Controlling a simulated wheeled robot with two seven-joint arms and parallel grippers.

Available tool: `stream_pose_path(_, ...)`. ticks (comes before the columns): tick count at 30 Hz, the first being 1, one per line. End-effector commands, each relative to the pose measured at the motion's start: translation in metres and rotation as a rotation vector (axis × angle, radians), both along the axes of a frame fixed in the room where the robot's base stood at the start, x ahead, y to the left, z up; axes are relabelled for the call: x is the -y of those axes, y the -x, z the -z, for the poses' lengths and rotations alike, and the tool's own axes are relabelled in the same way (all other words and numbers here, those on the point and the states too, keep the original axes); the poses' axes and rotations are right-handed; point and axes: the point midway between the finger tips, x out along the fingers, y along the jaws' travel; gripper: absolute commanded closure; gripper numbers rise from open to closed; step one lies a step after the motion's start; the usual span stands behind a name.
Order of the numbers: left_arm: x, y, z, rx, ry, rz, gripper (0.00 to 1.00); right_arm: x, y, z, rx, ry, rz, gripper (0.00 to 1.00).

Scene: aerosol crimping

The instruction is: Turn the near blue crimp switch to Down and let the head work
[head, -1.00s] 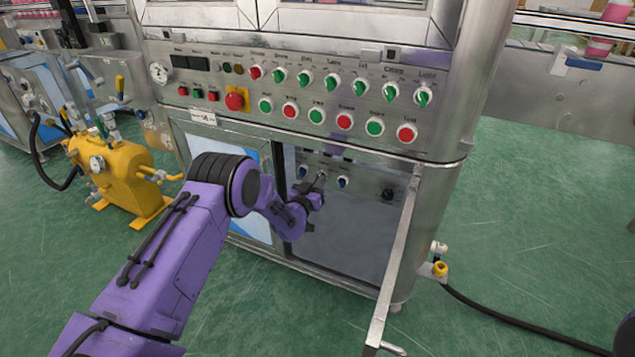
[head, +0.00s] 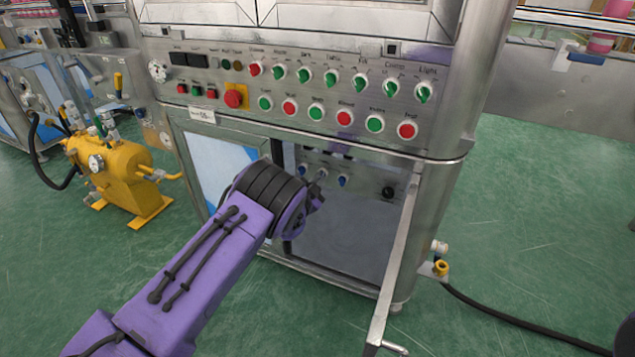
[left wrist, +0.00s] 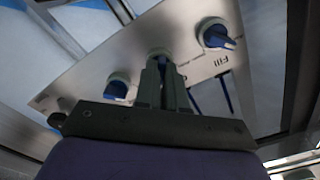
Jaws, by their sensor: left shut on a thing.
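Three blue switches sit in a row on a small panel inside the open lower cabinet: a left one (head: 303,170), a middle one (head: 322,174) and a right one (head: 343,181). In the left wrist view the panel (left wrist: 130,60) is tilted, with one blue switch (left wrist: 215,35) at upper right and another (left wrist: 116,90) at lower left. My left gripper (left wrist: 161,65) is shut on the middle blue switch between them. The fingers cover most of its knob, so its setting is hidden. In the head view my wrist hides most of the gripper. My right gripper is not in view.
The open cabinet door (head: 395,255) stands out at the right of the opening. Above is the main control panel (head: 300,90) with green and red knobs and buttons. A yellow tank (head: 115,180) stands at left. The green floor at right is mostly clear, with a black hose (head: 500,318).

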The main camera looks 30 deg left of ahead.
Motion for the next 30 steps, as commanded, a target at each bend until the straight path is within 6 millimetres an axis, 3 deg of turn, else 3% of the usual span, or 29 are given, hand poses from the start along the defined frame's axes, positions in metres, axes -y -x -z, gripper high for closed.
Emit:
stream_pose_path(22,-0.0007,0.0009,0.0020,-0.010,-0.082,-0.001,1.00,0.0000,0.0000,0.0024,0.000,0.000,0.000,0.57)
stream_pose_path(23,-0.0007,0.0009,0.0020,-0.010,-0.082,-0.001,0.80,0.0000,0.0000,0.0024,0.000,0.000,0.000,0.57)
stream_pose_path(24,-0.0007,0.0009,0.0019,-0.010,-0.082,-0.002,0.67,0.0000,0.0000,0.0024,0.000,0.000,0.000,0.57)
stream_pose_path(30,-0.0004,0.0005,0.0011,-0.007,-0.080,-0.001,0.65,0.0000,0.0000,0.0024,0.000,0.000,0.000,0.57)
